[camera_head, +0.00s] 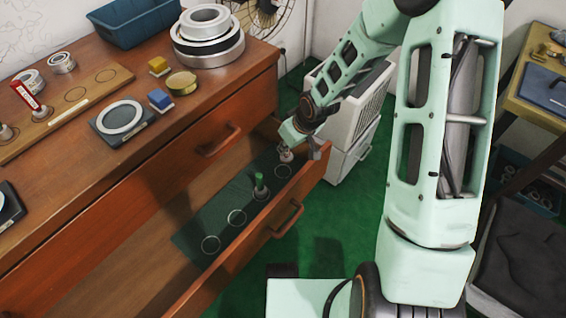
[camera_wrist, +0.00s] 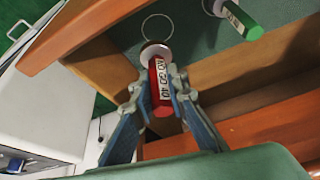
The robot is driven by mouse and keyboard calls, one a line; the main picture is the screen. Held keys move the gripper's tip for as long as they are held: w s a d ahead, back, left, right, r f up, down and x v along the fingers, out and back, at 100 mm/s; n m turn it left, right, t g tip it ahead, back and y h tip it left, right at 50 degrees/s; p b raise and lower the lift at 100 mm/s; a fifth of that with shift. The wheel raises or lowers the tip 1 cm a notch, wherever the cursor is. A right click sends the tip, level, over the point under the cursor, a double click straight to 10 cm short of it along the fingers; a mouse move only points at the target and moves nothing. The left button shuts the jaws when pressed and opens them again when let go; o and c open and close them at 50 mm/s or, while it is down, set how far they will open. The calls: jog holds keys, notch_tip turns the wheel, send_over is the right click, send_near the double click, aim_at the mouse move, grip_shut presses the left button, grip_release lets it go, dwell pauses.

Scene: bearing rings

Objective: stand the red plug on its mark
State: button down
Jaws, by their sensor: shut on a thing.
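My gripper (camera_head: 302,146) is inside the open drawer, at its far end. In the wrist view, its two fingers (camera_wrist: 163,92) are shut on a red plug (camera_wrist: 159,83) with a white label. The plug's grey foot (camera_head: 286,155) points down toward the dark green mat. A pale ring mark (camera_head: 283,172) lies just beside the foot; it also shows in the wrist view (camera_wrist: 157,28), partly behind the foot. I cannot tell whether the foot touches the mat. A green plug (camera_head: 261,186) stands upright on the mat, nearer the middle, and shows in the wrist view (camera_wrist: 242,22).
The drawer front (camera_head: 262,235) stands close beside the gripper. On the cabinet top, a board (camera_head: 75,108) carries a red labelled piece (camera_head: 27,95). Stacked bearing rings (camera_head: 208,38) stand behind.

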aim_at(285, 158)
jog(key=f, duration=0.1)
jog(key=a+f+b, duration=0.1)
jog(key=f, duration=0.1)
jog(key=shift+w+a, duration=0.1)
jog(key=shift+f+b, duration=1.7)
jog(key=shift+f, duration=0.2)
jog(key=shift+f, duration=0.25)
jog(key=c, duration=1.8)
grip_release()
jog(key=v, duration=1.2)
jog(key=shift+w, duration=0.1)
jog(key=shift+d, duration=0.2)
